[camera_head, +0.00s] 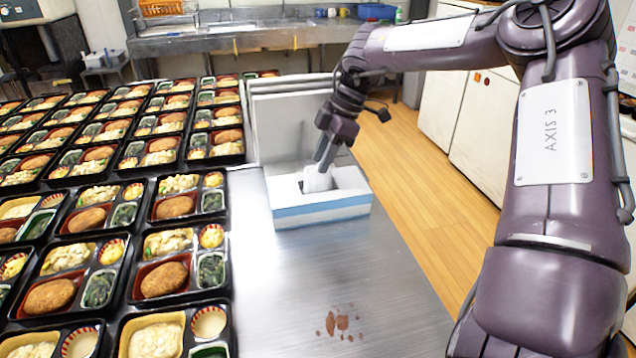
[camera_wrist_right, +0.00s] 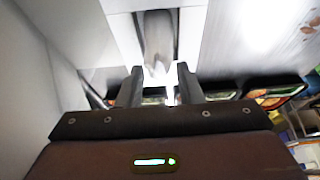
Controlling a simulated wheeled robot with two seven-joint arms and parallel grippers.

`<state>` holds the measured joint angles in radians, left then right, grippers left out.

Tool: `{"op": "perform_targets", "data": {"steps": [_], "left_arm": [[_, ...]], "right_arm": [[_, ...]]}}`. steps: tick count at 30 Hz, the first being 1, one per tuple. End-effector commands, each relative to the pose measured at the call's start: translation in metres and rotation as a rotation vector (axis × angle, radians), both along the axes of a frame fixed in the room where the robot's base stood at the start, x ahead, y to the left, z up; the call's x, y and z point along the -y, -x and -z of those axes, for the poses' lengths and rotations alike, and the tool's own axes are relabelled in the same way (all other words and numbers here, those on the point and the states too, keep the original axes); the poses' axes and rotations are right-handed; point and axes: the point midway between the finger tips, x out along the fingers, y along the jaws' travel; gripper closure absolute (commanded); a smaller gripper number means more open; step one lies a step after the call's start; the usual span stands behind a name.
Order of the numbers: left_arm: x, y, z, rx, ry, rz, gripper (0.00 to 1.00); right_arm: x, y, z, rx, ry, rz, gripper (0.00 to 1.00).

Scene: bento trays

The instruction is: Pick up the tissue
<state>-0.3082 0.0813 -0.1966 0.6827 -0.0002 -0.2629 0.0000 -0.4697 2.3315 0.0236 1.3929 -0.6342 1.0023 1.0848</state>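The white tissue (camera_head: 317,179) sticks up from the slot of a white and light-blue tissue box (camera_head: 322,212) on the metal table. My right gripper (camera_head: 322,164) points down at the tissue, just above the box. In the right wrist view the two fingers of the right gripper (camera_wrist_right: 161,75) stand apart. The tip of the tissue (camera_wrist_right: 158,42) reaches toward the gap between them, and I see no clear grip on it. My left gripper is in neither view.
Several rows of filled black bento trays (camera_head: 167,277) cover the table's left side. A pale panel (camera_head: 275,120) stands behind the box. Brown crumbs or stains (camera_head: 338,322) lie on the otherwise clear metal surface (camera_head: 285,290) in front. The table's right edge borders the wooden floor.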

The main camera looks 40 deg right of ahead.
Motion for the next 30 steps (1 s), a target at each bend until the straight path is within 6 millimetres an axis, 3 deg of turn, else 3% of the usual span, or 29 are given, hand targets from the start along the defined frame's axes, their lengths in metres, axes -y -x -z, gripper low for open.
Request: {"op": "perform_targets", "data": {"steps": [7,17,25,30], "left_arm": [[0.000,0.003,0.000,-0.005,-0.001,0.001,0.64],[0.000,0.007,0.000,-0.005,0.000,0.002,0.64],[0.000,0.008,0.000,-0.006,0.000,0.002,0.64],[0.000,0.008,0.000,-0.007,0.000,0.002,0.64]], "right_arm": [[-0.014,-0.007,0.038,-0.004,-0.002,-0.002,0.67],[-0.017,-0.009,0.047,0.000,-0.001,-0.001,0.67],[-0.017,-0.009,0.046,0.000,0.000,-0.001,1.00],[-0.017,-0.009,0.046,0.000,0.000,-0.001,1.00]]}}
